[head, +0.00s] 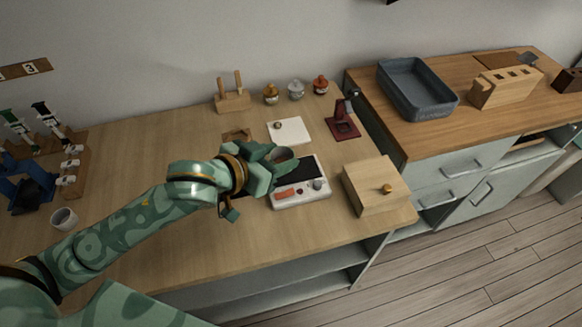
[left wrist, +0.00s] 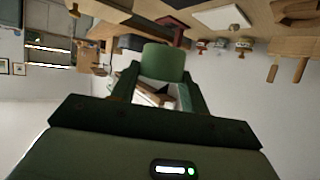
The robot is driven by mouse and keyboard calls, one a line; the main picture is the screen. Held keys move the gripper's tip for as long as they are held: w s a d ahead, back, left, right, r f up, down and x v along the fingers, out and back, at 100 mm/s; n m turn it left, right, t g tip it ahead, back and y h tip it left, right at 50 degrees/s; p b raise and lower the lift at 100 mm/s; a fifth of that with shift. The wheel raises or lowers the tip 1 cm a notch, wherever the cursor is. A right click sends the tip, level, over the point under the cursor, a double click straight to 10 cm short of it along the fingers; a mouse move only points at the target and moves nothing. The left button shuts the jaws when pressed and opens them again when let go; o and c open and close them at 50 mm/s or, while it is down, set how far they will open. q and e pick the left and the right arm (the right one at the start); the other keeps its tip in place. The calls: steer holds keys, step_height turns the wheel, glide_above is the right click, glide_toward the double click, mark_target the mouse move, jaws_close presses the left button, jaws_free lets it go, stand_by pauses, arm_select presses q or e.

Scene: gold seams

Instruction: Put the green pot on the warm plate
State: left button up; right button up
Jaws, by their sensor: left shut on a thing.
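My left gripper (head: 268,163) is shut on the green pot (left wrist: 163,62), which sits between its two fingers (left wrist: 160,88) in the left wrist view. In the head view the pot's grey round opening (head: 281,154) shows just beyond the fingers, by the back edge of the warm plate. The warm plate (head: 312,192) is a white box with a black top, an orange switch and a knob. My gripper and hand cover its left back part. I cannot tell whether the pot touches it. My right gripper is in neither view.
A white board (head: 289,131) and a dark red stand (head: 342,126) are behind the warm plate. A wooden box (head: 370,190) stands to its right. Small lidded jars (head: 296,91) line the wall. A grey cup (head: 64,219) stands at the left.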

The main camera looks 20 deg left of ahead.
arm_select(q)
steer(key=b, duration=0.4)
glide_above(290, 174)
steer(key=f, duration=0.6)
steer(key=shift+s, duration=0.35)
steer(key=shift+w+f, duration=0.2)
steer(key=shift+f, duration=0.15)
step_height(290, 174, down, 4)
steer(key=b, duration=0.2)
steer(key=shift+w+r+b, duration=0.15)
steer(key=shift+b, duration=0.15)
steer(key=shift+r, duration=0.25)
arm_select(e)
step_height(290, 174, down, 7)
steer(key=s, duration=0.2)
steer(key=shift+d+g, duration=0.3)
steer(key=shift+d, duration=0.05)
arm_select(q)
steer(key=o, duration=1)
steer(key=shift+f, duration=0.1)
steer(key=shift+c, duration=0.2)
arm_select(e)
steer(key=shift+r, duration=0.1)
